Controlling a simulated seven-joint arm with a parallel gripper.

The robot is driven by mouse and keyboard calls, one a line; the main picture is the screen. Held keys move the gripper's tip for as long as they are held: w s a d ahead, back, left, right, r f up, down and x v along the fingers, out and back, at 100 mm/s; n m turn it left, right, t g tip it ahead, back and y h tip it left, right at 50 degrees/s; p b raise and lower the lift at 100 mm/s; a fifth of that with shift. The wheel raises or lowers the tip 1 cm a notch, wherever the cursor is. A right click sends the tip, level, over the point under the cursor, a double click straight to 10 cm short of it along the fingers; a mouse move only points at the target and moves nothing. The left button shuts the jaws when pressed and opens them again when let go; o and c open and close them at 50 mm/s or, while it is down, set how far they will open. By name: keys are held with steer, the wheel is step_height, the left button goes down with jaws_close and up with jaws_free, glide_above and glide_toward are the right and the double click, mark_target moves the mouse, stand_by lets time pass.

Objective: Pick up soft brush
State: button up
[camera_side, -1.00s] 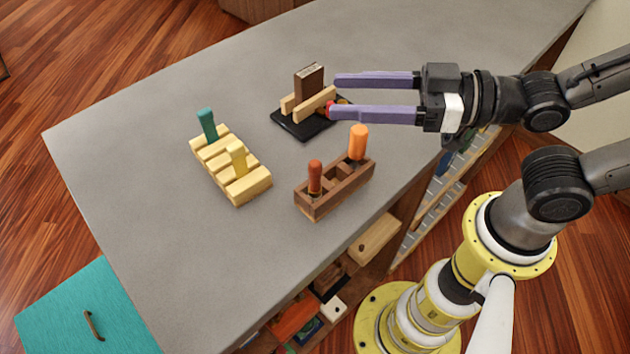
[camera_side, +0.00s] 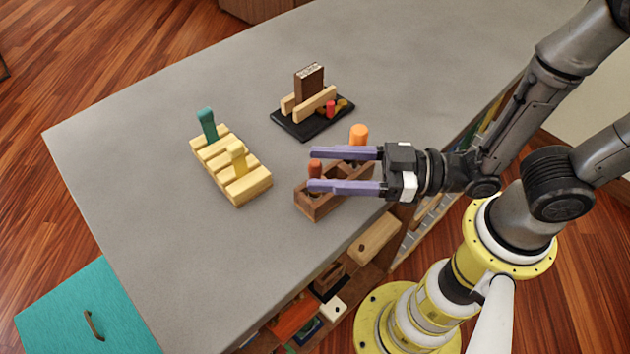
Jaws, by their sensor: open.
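My gripper (camera_side: 312,169) is open, with its two purple fingers pointing left over the dark wooden holder (camera_side: 313,207). A tool with a red-orange handle (camera_side: 315,166) stands in the holder and shows between the fingertips; whether it lies within the jaws in depth I cannot tell. A tool with an orange handle (camera_side: 359,133) stands at the holder's far end, partly hidden by the upper finger. A brown block with a pale speckled top (camera_side: 309,75) stands upright between wooden bars on a black base. Which of these is the soft brush I cannot tell for sure.
A pale wooden rack (camera_side: 247,187) on the left holds a teal piece (camera_side: 207,124) and a yellow piece (camera_side: 237,155). The black base (camera_side: 298,127) also carries small red and yellowish pieces. The grey counter (camera_side: 170,235) is clear at its left and front.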

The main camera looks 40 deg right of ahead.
steer(key=shift+x, duration=1.1)
steer(key=shift+c, duration=0.3)
jaws_close()
